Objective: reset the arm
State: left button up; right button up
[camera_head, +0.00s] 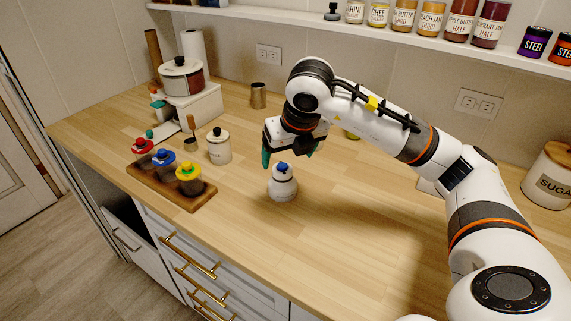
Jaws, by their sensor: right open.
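My right arm reaches in from the right over the wooden counter (330,230). My right gripper (288,155), with teal fingertips, is open and points down. It is just above and behind a small white bottle with a blue top (283,188) in the picture. The bottle stands upright on the counter, and nothing shows between the fingers. I cannot tell the exact gap between the fingers and the bottle. My left gripper is not in view.
A wooden tray (180,202) holds jars with red, blue and yellow lids at left. A sugar jar (548,180) is at far right. Jars line the shelf (330,22) above. The front counter is clear.

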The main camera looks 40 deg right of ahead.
jog(key=shift+s+r, duration=0.2)
jog(key=shift+r, duration=0.2)
